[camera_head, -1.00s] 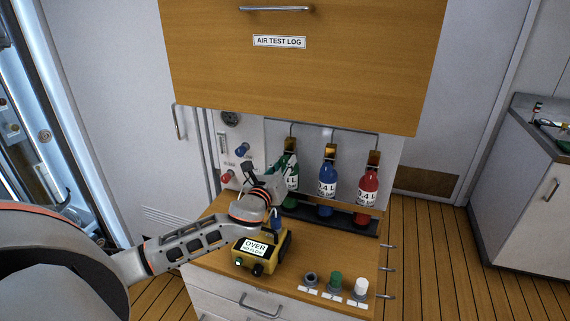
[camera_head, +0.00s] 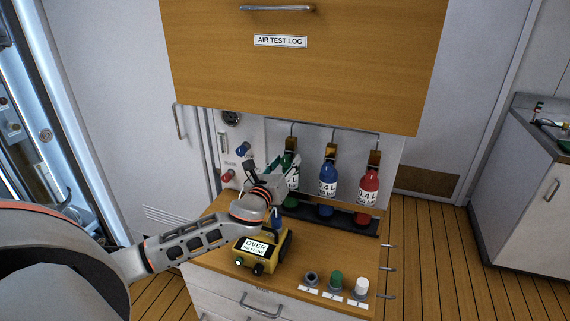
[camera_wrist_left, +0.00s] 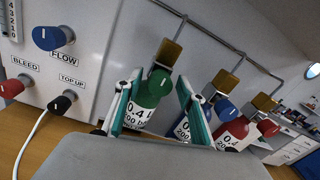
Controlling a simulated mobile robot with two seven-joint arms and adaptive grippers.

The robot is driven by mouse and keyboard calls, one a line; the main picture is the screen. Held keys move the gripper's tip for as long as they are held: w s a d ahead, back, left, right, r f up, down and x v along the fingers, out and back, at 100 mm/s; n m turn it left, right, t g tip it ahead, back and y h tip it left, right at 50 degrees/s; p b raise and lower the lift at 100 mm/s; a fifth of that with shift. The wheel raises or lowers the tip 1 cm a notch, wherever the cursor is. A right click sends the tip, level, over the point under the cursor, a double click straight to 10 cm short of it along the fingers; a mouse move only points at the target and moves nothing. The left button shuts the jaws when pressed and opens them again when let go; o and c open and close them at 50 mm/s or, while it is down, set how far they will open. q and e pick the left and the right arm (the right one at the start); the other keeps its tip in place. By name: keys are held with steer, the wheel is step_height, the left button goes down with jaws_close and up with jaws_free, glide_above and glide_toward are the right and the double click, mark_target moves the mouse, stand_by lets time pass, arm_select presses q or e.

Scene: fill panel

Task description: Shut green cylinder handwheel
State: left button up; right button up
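In the left wrist view the green cylinder (camera_wrist_left: 137,114) stands between the two teal fingers of my left gripper (camera_wrist_left: 153,84), which are spread apart. Its green handwheel (camera_wrist_left: 159,80), with a white mark, sits below a brass valve block (camera_wrist_left: 168,52). A finger lies on each side of the handwheel; I cannot tell whether either touches it. My right gripper is not in view.
The blue cylinder (camera_head: 327,181) and red cylinder (camera_head: 368,187) stand close on the right. A yellow meter (camera_head: 276,251) stands below my arm.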

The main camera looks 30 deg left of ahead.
arm_select(q)
steer(key=shift+s, duration=0.1)
steer(key=s+d, duration=0.2)
steer(key=s, duration=0.9)
steer(key=shift+s+d, duration=0.2)
steer(key=shift+s, duration=0.05)
steer(key=shift+f, duration=0.1)
